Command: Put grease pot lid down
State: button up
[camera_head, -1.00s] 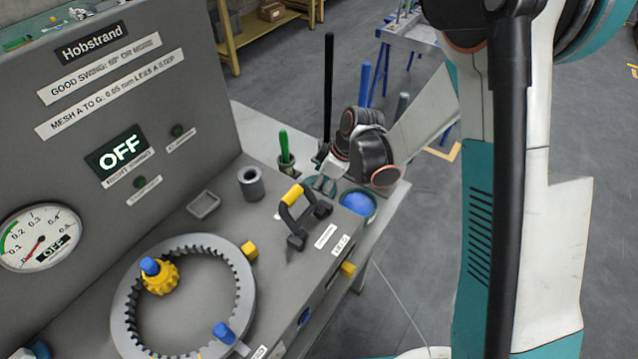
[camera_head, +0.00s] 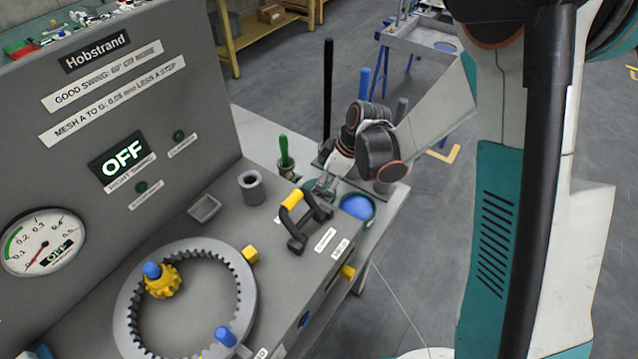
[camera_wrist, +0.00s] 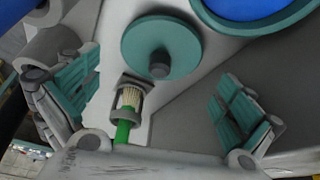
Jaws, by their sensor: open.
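The teal round lid (camera_wrist: 162,48) with a dark grey knob (camera_wrist: 159,70) lies flat on the pale worktop strip in the wrist view, knob towards the camera. My gripper (camera_wrist: 157,95) is open, its two teal-padded fingers well apart on either side, with the lid beyond them and nothing held. The grease pot (camera_head: 371,214) stands uncovered with blue grease inside, right of my gripper (camera_head: 321,190) in the head view. The pot's teal rim also shows at the top right of the wrist view (camera_wrist: 273,24).
A green-handled brush (camera_head: 284,150) stands in a holder near the lid. A black-and-yellow handled tool (camera_head: 300,222) lies close to my gripper. A grey cylinder (camera_head: 251,187), a small tray (camera_head: 205,208) and a ring gear (camera_head: 127,300) sit on the bench.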

jog(key=s+d+r+m+t+h+p, duration=0.1)
jog(key=s+d+r+m, duration=0.25)
jog(key=r, duration=0.65)
jog(key=s+d+r+m+t+h+p, duration=0.1)
jog(key=s+d+r+m, duration=0.3)
jog(key=r, duration=0.6)
jog(key=s+d+r+m+t+h, duration=0.1)
jog(key=s+d+r+m, duration=0.1)
jog(key=s, duration=0.4)
jog(key=s+d+r+m+t+h, duration=0.1)
jog(key=s+d+r+m+t, duration=0.1)
jog(key=s+d+r+m, duration=0.1)
jog(key=s+d+m, duration=0.1)
jog(key=s+d, duration=0.1)
jog(key=s, duration=0.1)
jog(key=shift+s+d+r+t, duration=0.3)
jog(key=shift+s+d, duration=0.05)
jog(key=shift+d, duration=0.05)
